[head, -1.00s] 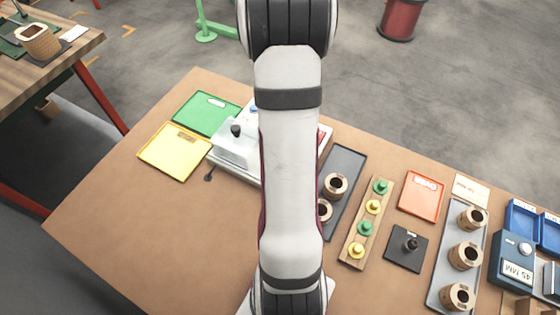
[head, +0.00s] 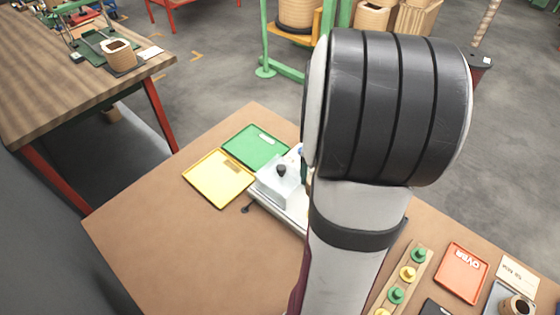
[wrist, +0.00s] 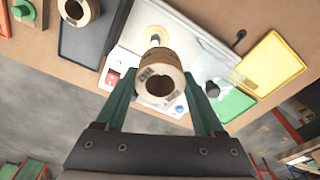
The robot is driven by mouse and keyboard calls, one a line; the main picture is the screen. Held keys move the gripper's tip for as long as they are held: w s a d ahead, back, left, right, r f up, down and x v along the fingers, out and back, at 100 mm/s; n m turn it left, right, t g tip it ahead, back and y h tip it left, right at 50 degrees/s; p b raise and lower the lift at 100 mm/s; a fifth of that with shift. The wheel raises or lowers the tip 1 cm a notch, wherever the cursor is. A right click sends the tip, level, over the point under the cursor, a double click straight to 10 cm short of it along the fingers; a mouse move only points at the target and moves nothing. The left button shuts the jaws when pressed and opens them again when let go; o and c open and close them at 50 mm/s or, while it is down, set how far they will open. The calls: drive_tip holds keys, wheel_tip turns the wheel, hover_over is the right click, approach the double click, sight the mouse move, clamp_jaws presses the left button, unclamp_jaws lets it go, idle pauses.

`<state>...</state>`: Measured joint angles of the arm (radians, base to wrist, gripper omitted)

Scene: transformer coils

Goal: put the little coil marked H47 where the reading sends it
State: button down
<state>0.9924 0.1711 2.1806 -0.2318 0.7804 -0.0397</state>
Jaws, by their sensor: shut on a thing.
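In the wrist view my gripper (wrist: 160,92) is shut on a small brown coil (wrist: 154,62), its dark bore facing the camera. The coil has a pale label, but I cannot read its marking. The coil is in front of a white and grey instrument (wrist: 126,62) with a red switch; whether it touches it I cannot tell. The instrument also shows in the head view (head: 268,201), partly behind my arm, which hides my gripper and the held coil there. A yellow tray (head: 219,178) and a green tray (head: 254,148) lie left of it, both empty.
In the wrist view another coil (wrist: 69,10) is on a dark grey tray (wrist: 85,42). In the head view a peg rack (head: 411,285), a red-orange tray (head: 461,272) and a coil (head: 517,306) stand at right. The table's front left is bare.

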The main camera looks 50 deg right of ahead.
drive_tip(key=w+a+r+n, duration=0.5)
drive_tip(key=w+a+r, duration=0.1)
drive_tip(key=w+a, duration=0.45)
drive_tip(key=w+a+r+n, duration=0.5)
drive_tip(key=w+a+n, duration=0.1)
drive_tip(key=w+a, duration=0.45)
drive_tip(key=w+d+f+m, duration=0.2)
drive_tip(key=d+f+m, duration=0.35)
drive_tip(key=d, duration=0.75)
drive_tip(key=w+d+f+m, duration=0.25)
drive_tip(key=d+f, duration=0.55)
drive_tip(key=d, duration=0.5)
drive_tip(key=f, duration=1)
drive_tip(key=shift+s+f, duration=0.1)
drive_tip(key=shift+s, duration=0.3)
drive_tip(key=shift+f, duration=0.1)
